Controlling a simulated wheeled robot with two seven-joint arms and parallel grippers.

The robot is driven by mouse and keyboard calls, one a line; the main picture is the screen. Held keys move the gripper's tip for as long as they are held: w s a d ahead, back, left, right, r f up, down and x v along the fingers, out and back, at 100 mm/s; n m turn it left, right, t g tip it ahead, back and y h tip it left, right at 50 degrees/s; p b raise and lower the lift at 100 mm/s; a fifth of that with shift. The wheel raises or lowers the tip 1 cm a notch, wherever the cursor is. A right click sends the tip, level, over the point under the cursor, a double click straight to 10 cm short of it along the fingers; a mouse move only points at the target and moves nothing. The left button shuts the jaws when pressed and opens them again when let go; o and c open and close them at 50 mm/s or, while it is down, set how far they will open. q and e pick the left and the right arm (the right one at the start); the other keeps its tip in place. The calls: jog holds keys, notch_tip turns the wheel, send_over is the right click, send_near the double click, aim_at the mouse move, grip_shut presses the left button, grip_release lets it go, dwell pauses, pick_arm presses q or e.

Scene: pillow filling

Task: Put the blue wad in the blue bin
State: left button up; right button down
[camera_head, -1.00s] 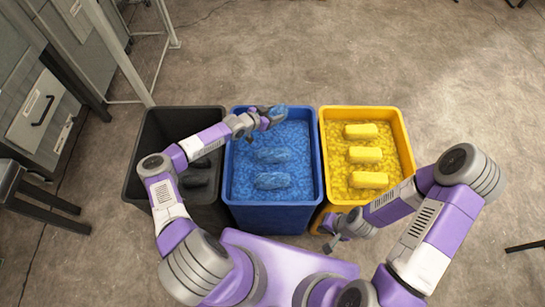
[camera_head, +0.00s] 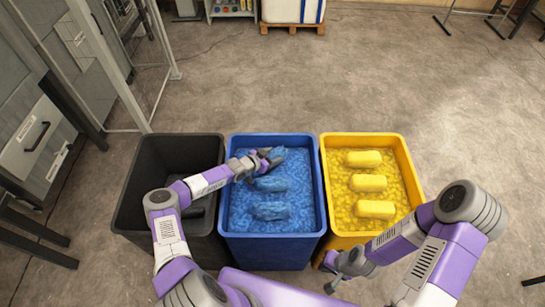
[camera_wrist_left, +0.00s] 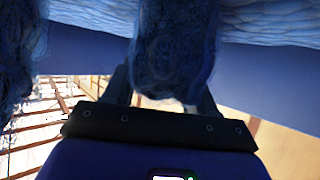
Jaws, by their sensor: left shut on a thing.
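A blue wad (camera_head: 276,155) is in my left gripper (camera_head: 265,161), over the far part of the blue bin (camera_head: 321,185). In the left wrist view, the same wad (camera_wrist_left: 172,60) sits between the two dark fingers. My left gripper is shut on it. Two other blue wads lie in the bin's blue filling, a middle one (camera_head: 272,184) and a nearer one (camera_head: 270,211). The held wad looks low, close to the filling; I cannot tell whether it touches. My right gripper (camera_head: 336,280) is low in front of the yellow bin, too small to read.
A black bin (camera_head: 140,190) stands left of the blue bin, under my left arm. A yellow bin (camera_head: 408,180) with three yellow wads (camera_head: 367,183) stands to the right. The floor (camera_head: 360,80) behind the bins is clear.

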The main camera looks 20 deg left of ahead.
aim_at(270, 157)
pick_arm(q)
jog(key=shift+f, duration=0.1)
jog(key=o, duration=1.1)
jog(key=shift+s+a+r, duration=0.15)
jog(key=shift+s+r, duration=0.05)
jog(key=shift+r, duration=0.1)
jog(key=p+v, duration=0.4)
jog(key=v, duration=0.2)
jog(key=shift+s+a+r, duration=0.15)
jog(key=shift+s+a, duration=0.05)
jog(key=shift+s, duration=0.2)
